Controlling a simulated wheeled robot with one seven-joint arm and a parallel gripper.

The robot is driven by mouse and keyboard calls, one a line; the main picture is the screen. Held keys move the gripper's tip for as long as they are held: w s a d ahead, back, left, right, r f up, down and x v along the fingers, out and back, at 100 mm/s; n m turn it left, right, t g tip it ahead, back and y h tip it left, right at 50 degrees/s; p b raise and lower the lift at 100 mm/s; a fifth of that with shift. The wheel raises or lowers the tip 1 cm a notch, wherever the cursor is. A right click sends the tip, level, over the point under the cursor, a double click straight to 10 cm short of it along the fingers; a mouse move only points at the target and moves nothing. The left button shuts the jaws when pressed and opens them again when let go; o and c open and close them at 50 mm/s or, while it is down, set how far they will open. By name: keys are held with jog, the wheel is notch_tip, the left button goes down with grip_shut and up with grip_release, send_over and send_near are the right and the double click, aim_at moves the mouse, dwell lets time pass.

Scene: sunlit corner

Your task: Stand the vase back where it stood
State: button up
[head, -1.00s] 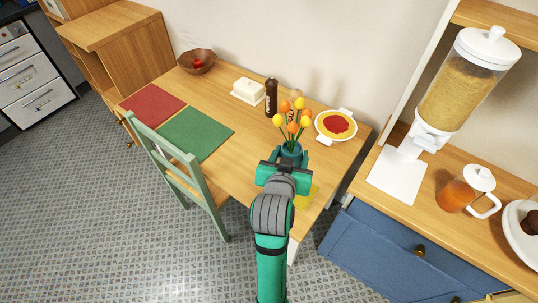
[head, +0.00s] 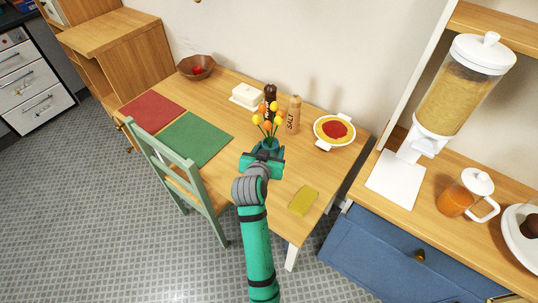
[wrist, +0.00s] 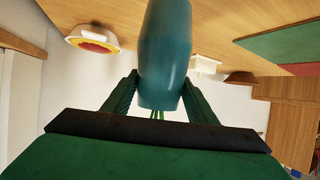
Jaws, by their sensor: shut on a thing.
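The teal vase (head: 270,144) holds several orange and yellow flowers (head: 268,117).
A pie dish (head: 334,131) is to the right, a butter dish (head: 246,96) behind left. A yellow cloth (head: 303,200) lies front right, a green mat (head: 194,139) left. The table between them is bare.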

jog(key=shift+w+f, duration=0.15)
jog(key=shift+w, duration=0.05)
jog(key=shift+w+a+f, duration=0.1)
jog(key=shift+f, duration=1.6)
jog(key=o, duration=1.8)
jog(key=shift+f, duration=0.1)
